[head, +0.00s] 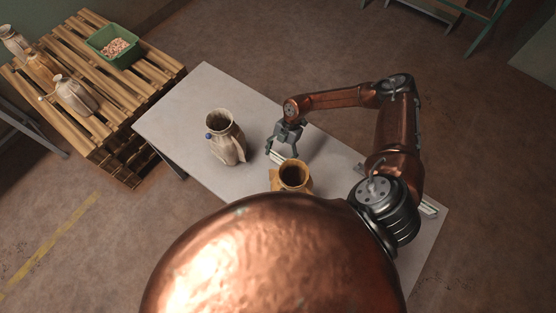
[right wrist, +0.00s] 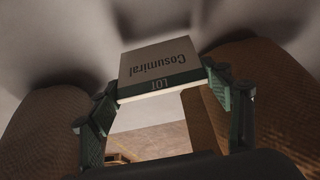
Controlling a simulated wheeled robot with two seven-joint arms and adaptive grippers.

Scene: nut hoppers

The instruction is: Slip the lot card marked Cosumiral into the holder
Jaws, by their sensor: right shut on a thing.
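The lot card (right wrist: 160,62), white with a dark green LOT band and the name Cosumiral, appears upside down in the right wrist view. My right gripper (head: 281,149) is shut on it, a finger at each side. In the head view the card (head: 277,157) is a small pale strip between the two hoppers, over the table. A cream hopper (head: 226,143) with a blue knob stands left of the gripper. A tan hopper (head: 293,178) stands below it in the picture, partly hidden by my body. I cannot make out the holder for certain. My left gripper is out of view.
The grey table (head: 185,110) is bare at its far left end. A pale and green strip (head: 429,208) lies at its right edge, partly behind my arm. A wooden pallet stack (head: 150,75) at left bears a green bin (head: 114,46) and several jug-like vessels (head: 74,95).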

